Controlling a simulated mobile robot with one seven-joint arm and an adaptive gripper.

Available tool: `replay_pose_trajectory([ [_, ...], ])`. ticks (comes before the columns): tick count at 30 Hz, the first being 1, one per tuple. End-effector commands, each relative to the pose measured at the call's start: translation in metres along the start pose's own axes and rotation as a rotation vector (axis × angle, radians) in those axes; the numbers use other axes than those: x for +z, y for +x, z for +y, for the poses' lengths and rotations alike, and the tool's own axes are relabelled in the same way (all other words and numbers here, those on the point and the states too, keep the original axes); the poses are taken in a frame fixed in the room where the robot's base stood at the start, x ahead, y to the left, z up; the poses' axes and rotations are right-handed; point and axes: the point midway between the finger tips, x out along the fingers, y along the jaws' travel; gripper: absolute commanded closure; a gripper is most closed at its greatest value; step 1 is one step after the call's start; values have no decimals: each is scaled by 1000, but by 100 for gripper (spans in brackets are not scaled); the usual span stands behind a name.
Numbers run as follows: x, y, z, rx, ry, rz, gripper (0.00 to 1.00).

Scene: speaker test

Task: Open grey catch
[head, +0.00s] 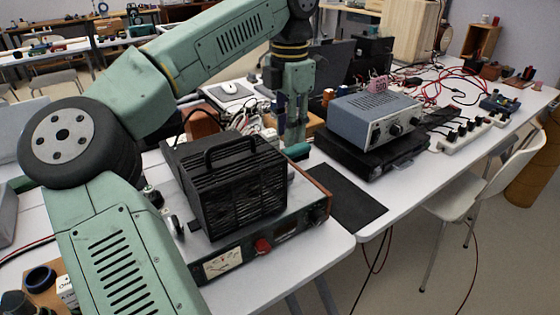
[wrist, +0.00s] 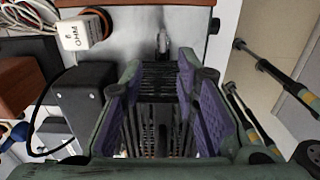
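I cannot clearly make out the grey catch. A small grey metal piece (wrist: 162,42) on a pale surface in the wrist view may be it. It lies beyond my fingertips, not between them. My gripper (wrist: 160,75) is open, its purple pads apart, with a dark ribbed thing showing between and behind them. In the head view my gripper (head: 293,145) points down behind a black slatted box (head: 235,190) with a top handle. The box sits on a wood-sided instrument (head: 262,252) with a dial and red knob.
A blue-grey power unit (head: 375,118) stands on a black case to the right. A dark mat (head: 345,197) lies on the white table (head: 315,243). Red cables and a power strip (head: 470,134) lie farther right. A chair (head: 490,185) stands by the table edge.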

Motion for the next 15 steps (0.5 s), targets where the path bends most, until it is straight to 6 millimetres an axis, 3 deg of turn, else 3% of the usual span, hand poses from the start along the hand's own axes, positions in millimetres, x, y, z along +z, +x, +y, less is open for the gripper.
replay_pose_trajectory([
  [15,0,85,-2,-5,3,-2,72],
])
